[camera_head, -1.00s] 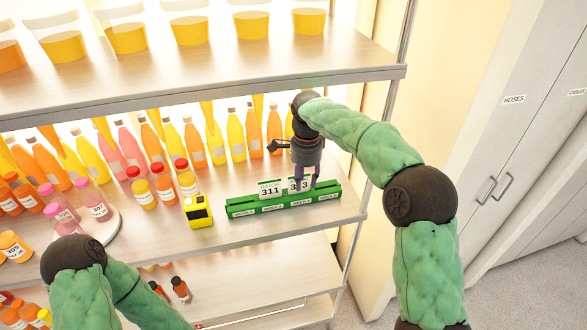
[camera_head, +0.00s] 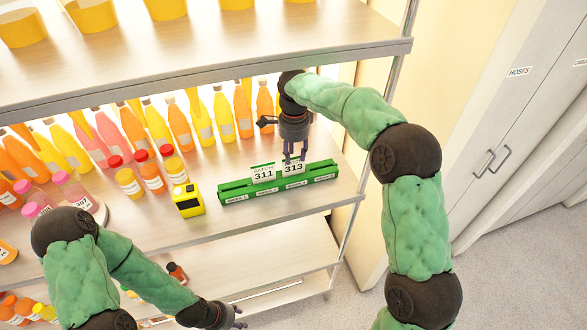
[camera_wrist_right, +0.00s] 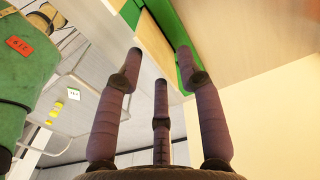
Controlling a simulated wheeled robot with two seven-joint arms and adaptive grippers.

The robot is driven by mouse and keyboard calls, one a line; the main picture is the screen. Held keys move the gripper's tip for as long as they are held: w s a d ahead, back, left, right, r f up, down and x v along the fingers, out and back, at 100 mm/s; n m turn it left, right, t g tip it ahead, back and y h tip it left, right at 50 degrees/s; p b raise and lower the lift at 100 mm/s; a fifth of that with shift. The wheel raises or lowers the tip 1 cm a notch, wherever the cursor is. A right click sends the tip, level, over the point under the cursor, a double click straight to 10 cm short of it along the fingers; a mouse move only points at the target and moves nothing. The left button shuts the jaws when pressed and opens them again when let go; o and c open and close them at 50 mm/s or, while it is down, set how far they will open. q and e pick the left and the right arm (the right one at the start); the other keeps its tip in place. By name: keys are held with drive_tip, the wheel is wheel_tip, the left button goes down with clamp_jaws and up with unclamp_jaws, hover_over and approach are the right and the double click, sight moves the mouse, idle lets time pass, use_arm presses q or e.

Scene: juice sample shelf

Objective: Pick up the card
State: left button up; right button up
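Two white cards with green headers stand in a green holder (camera_head: 234,197) on the middle shelf. One card reads 311 (camera_head: 263,174), and the card reading 313 (camera_head: 293,169) is to its right. My right gripper (camera_head: 294,158) points down at the top edge of the 313 card. Its fingers are spread in the right wrist view (camera_wrist_right: 158,75), and I see no card held between them. Whether they touch the 313 card is unclear. My left gripper (camera_head: 239,318) is low at the bottom edge of the head view, away from the cards; its finger opening is too small to judge.
A yellow-and-black device (camera_head: 187,202) stands left of the holder. Several juice bottles (camera_head: 179,125) line the back of the middle shelf. The upper shelf (camera_head: 300,38) overhangs behind my right wrist. Bare shelf surface lies right of the holder.

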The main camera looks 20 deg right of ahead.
sight(294, 165)
wheel_tip(294, 165, down, 5)
drive_tip(key=shift+s+p, duration=0.1)
drive_tip(key=shift+p, duration=0.3)
clamp_jaws()
